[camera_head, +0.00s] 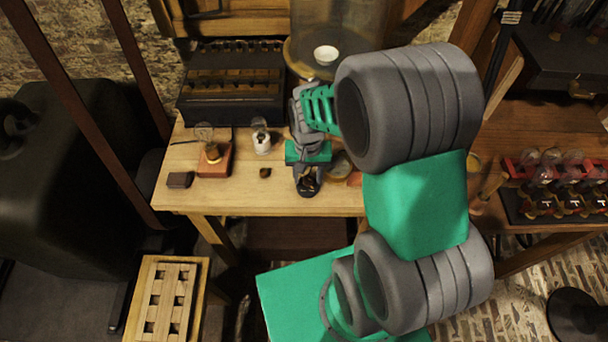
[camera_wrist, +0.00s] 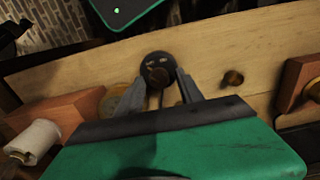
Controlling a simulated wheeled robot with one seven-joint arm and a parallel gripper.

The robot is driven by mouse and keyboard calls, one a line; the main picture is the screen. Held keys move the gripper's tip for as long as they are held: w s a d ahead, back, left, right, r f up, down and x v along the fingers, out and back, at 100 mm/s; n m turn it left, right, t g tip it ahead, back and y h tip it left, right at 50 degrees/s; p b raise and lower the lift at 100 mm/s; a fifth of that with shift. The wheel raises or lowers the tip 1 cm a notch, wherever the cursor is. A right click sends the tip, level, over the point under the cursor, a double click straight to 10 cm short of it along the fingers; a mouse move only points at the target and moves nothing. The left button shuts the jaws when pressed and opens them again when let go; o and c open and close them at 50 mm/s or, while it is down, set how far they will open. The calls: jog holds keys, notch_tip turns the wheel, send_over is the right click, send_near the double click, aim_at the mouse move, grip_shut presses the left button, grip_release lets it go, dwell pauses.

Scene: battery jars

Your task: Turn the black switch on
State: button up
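The black switch (camera_head: 309,190) has a round dark base with brassy parts and stands near the front edge of the wooden table. My gripper (camera_head: 307,178) is directly over it, pointing down, and covers part of it. In the wrist view the switch's round black part (camera_wrist: 157,66) shows between and just beyond the fingertips of my gripper (camera_wrist: 160,80). The two grey fingers are apart, one on each side. Two thin prongs show between them. I cannot tell whether a finger touches the switch, nor which position its lever is in.
The wooden table (camera_head: 225,196) holds a red-brown block (camera_head: 214,161) with a fitting, a white spool-like piece (camera_head: 262,143), a small brass knob (camera_head: 265,173) and a dark block (camera_head: 180,180). A dark case (camera_head: 232,100) stands behind. A glass dome (camera_head: 350,28) is near my arm.

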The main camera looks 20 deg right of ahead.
jog(key=c, duration=0.9)
jog(key=shift+a, duration=0.25)
jog(key=shift+d, duration=0.15)
